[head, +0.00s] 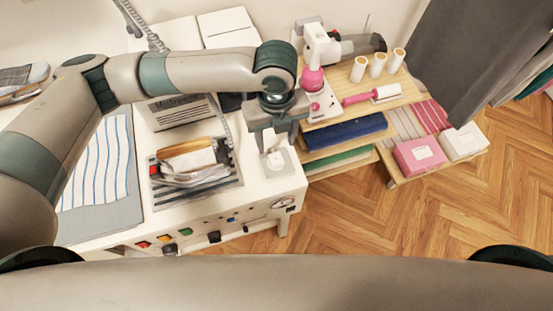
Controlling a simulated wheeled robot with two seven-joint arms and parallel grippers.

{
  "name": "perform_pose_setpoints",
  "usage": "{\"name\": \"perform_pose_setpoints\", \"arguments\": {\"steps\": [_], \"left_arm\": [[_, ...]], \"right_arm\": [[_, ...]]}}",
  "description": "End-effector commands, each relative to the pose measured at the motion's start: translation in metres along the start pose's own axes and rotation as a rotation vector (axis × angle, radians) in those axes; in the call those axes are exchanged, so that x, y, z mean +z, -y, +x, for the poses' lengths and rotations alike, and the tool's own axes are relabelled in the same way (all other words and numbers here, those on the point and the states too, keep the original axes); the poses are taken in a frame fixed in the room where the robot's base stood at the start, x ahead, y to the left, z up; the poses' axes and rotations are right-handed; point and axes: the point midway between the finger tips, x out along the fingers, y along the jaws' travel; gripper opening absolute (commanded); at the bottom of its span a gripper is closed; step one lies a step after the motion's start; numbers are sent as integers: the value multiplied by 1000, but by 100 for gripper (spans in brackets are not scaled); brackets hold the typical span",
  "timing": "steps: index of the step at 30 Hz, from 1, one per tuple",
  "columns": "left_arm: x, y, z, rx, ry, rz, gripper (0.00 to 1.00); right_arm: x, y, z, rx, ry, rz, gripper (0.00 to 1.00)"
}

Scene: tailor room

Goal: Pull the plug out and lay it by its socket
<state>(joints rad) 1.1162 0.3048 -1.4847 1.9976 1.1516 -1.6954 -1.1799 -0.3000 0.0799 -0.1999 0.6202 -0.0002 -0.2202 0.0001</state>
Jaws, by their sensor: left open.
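My left gripper (277,145) points down over the front right corner of the white worktable (262,196). It is open, one finger on either side of a small white piece that looks like the plug (272,141). I cannot tell whether the fingers touch it. Just below is a small pale block, apparently the socket (276,163), on the tabletop. The plug seems upright at the socket, but the gripper partly hides where they meet. My right gripper is out of view.
A steam iron (188,161) with a wooden handle rests on a striped mat (215,195) left of the socket. A grey cord (222,118) runs behind it. A wooden shelf (345,108) with a pink-and-white machine (313,85) stands right of the table. Bare tabletop lies between mat and socket.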

Motion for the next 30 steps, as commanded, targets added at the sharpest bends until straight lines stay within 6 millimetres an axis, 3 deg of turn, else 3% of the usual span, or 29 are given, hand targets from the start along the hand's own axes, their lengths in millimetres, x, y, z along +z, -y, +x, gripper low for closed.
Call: {"name": "perform_pose_setpoints", "arguments": {"steps": [12,21,30], "left_arm": [[0,0,49,0,1,-1,50],[0,0,74,1,-1,0,50],[0,0,82,0,0,0,50]], "right_arm": [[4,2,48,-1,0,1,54],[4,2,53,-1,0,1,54],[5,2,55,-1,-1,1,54]]}}
